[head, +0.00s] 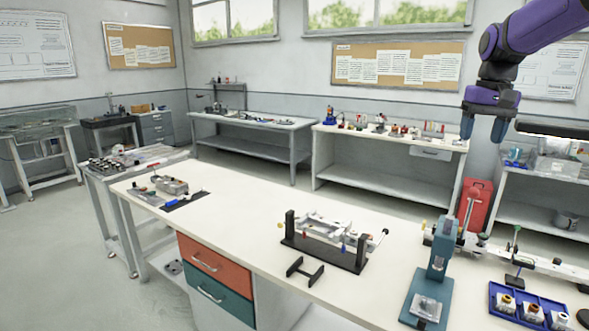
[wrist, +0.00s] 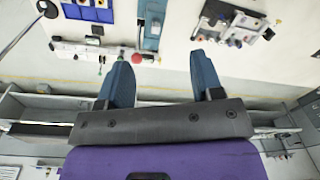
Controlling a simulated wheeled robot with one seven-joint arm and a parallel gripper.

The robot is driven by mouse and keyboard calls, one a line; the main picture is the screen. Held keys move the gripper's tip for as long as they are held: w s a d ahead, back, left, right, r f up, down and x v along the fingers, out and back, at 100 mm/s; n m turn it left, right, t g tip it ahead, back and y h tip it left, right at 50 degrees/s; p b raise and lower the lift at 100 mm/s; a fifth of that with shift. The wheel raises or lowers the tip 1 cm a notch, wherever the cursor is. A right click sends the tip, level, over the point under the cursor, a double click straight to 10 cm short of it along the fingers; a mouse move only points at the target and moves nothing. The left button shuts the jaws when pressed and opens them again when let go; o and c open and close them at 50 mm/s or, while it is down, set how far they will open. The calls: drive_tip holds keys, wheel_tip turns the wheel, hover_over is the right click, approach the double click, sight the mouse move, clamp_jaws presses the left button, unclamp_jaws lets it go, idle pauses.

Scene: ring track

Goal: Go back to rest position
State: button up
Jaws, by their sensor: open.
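My purple arm reaches in from the upper right in the head view, and my gripper (head: 484,132) hangs at its end, fingers pointing down. It is raised well above the white workbench (head: 240,218), in front of the back wall. In the wrist view my gripper (wrist: 163,75) shows two blue fingers spread apart with nothing between them. The bench top lies beyond the fingertips, at a distance. No object touches the gripper.
On the bench stand a black-based fixture (head: 325,242), a black bracket (head: 305,271), a teal press (head: 431,270) and a blue tray (head: 527,305) with small parts. A grey block on a dark mat (head: 185,201) lies at the far left.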

drive_tip(key=s+a+r+n+t, duration=0.1)
drive_tip(key=s+a, duration=0.3)
drive_tip(key=s, duration=0.4)
drive_tip(key=s+a+t, duration=0.1)
drive_tip(key=s+a, duration=0.2)
drive_tip(key=s, duration=0.5)
drive_tip(key=s+a+f+t, duration=0.1)
drive_tip(key=s+f, duration=0.2)
drive_tip(key=s, duration=0.4)
drive_tip(key=s+a+f+n+t, duration=0.1)
drive_tip(key=s+a+f+t, duration=0.1)
drive_tip(key=s, duration=0.5)
drive_tip(key=shift+s+a+f, duration=0.15)
drive_tip(key=shift+s+f, duration=0.2)
drive_tip(key=shift+f, duration=0.5)
